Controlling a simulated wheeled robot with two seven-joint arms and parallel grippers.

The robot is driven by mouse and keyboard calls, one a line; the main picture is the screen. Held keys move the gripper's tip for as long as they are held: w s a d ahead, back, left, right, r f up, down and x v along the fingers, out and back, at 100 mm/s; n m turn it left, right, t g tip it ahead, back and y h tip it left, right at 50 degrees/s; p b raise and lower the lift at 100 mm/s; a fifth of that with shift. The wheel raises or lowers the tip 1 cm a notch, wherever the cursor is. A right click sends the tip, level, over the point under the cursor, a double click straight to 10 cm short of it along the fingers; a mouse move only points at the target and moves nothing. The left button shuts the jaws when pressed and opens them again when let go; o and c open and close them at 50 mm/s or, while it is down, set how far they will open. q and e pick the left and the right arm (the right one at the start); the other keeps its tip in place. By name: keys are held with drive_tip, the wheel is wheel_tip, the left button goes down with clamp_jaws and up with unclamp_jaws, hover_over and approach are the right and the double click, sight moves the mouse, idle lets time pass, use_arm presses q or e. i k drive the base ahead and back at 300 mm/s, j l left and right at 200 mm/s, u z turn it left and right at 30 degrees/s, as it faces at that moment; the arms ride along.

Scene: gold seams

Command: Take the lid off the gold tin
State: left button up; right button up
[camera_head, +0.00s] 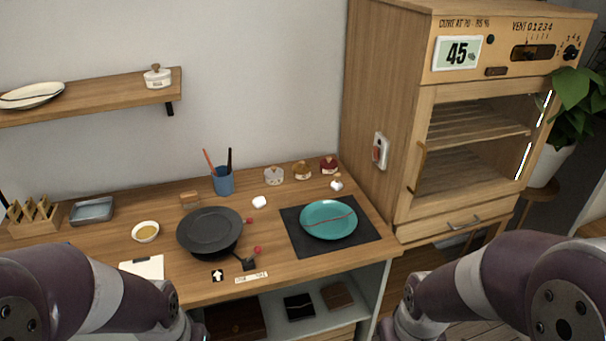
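The gold tin (302,171) is a small round tin near the back edge of the wooden table. It stands between a pale grey-white tin (273,176) on its left and a red tin (328,166) on its right. A lid with a small knob appears to sit on the gold tin, but it is small in view. My two arms come in at the bottom left and bottom right. Both grippers are below the frame, far from the tin.
In front of the tins are small white pieces (260,203), a teal plate (328,219) on a dark mat (367,232), and a black pan (210,228). A blue cup (223,181) holds sticks. A tall wooden cabinet (378,91) bounds the right.

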sight(301, 168)
drive_tip(key=i+l+u, duration=0.1)
drive_tip(key=i+u, duration=0.4)
drive_tip(key=i+l+u, duration=0.25)
drive_tip(key=i+u, duration=0.25)
drive_tip(key=k, duration=0.05)
